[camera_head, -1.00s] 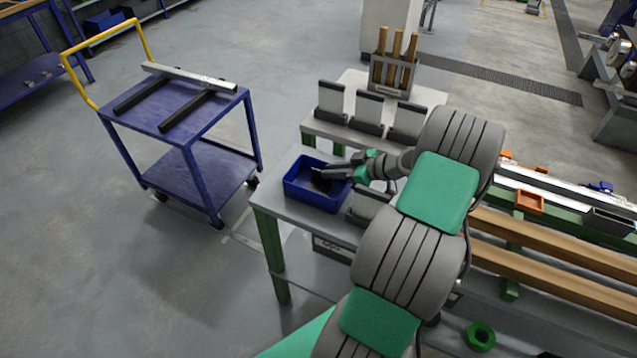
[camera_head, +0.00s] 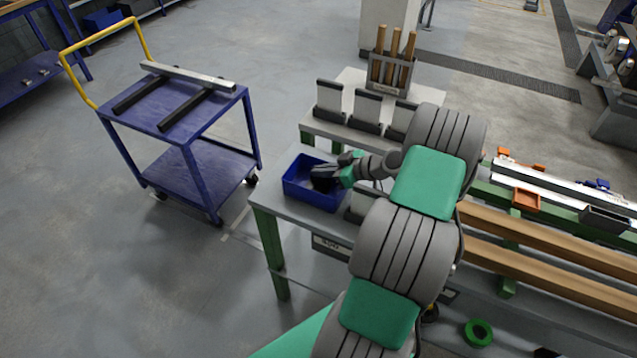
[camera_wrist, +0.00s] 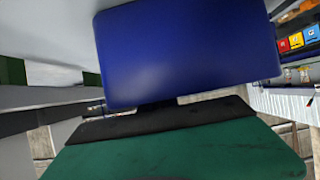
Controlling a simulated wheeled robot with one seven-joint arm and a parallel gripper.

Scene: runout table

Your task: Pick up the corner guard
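I cannot make out a corner guard in either view. A blue open bin (camera_head: 320,203) stands on the near left end of the grey table in the head view. My gripper (camera_head: 317,178) reaches into the bin from the right, with its dark fingers low behind the near rim. The fingers are too small and hidden to show whether they are open or hold anything. In the wrist view a plain blue surface (camera_wrist: 190,50), probably a bin wall, fills the upper middle, above my own green and black gripper body. The fingertips do not show there.
Several upright holders with pale plates (camera_head: 366,108) stand behind the bin. A rack with wooden handles (camera_head: 391,75) stands farther back. A blue trolley (camera_head: 172,105) with metal bars is to the left, across clear floor. Wooden beams (camera_head: 540,255) run to the right.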

